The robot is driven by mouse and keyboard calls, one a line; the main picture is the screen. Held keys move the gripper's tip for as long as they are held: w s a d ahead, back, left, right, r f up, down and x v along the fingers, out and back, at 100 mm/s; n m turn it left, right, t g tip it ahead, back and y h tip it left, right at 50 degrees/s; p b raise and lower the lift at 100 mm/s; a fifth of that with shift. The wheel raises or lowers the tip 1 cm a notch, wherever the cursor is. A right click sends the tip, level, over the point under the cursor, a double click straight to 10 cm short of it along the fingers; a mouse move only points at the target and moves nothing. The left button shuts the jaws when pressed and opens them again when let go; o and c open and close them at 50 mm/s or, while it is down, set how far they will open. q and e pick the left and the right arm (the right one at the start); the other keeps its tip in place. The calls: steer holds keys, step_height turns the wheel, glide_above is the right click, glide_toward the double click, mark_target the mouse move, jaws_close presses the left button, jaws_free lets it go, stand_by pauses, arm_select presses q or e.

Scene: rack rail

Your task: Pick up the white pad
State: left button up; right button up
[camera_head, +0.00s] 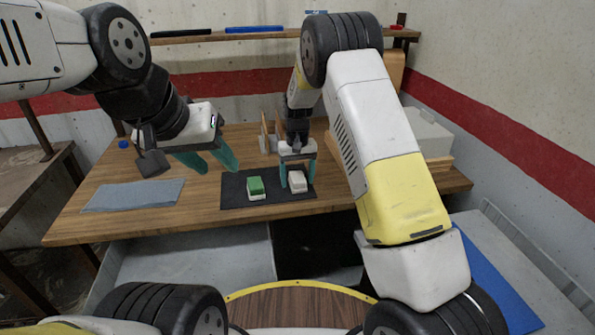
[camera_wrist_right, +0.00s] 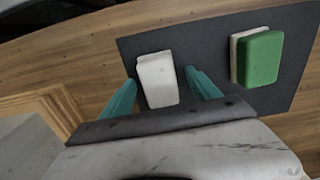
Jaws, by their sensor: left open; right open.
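The white pad (camera_head: 298,181) lies on the right part of a dark mat (camera_head: 234,199) on the wooden table. My right gripper (camera_head: 297,175) is open right over it, pointing down. In the right wrist view the white pad (camera_wrist_right: 158,79) shows between the two teal fingertips of the right gripper (camera_wrist_right: 162,88), with a finger on each side; I cannot tell whether they touch it. My left gripper (camera_head: 215,166) is open and empty above the table, left of the mat.
A green-topped pad (camera_head: 256,187) with a white base lies left of the white pad on the mat; it also shows in the right wrist view (camera_wrist_right: 259,58). A grey-blue cloth (camera_head: 132,194) lies at the left. A white box (camera_head: 428,132) stands at the right. Bare tabletop lies between cloth and mat.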

steer(key=shift+f, duration=0.1)
steer(key=shift+c, duration=0.2)
steer(key=c, duration=1.4)
steer(key=shift+c, duration=0.2)
